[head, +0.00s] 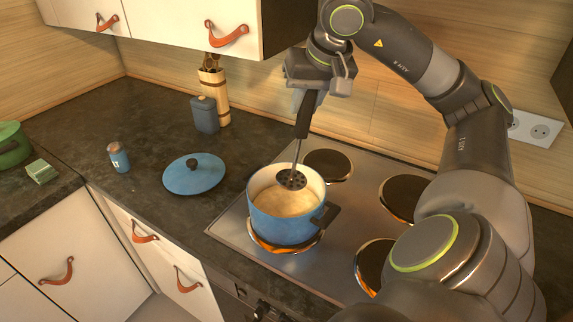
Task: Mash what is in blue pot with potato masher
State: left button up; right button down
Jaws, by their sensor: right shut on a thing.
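The blue pot (282,230) stands without its lid on the front left burner of the hob. Inside it is a pale, beige mass (285,202) with a fairly smooth surface. My right gripper (312,92) is above the pot, shut on the black handle of the potato masher (298,150). The masher tilts slightly, and its round perforated head (292,179) is inside the pot's opening near the back wall. I cannot tell whether the head touches the contents. My left gripper is not in view.
The blue lid (194,174) lies on the dark counter left of the pot. A blue shaker (118,157), a blue-grey canister (205,114) and a wooden utensil holder (215,92) stand nearby. A green pot (13,144) and green sponge (41,171) are far left. Upper cabinets (190,22) overhang the counter.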

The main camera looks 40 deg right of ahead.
jog(key=shift+r+p, duration=2.25)
jog(key=shift+r, duration=0.3)
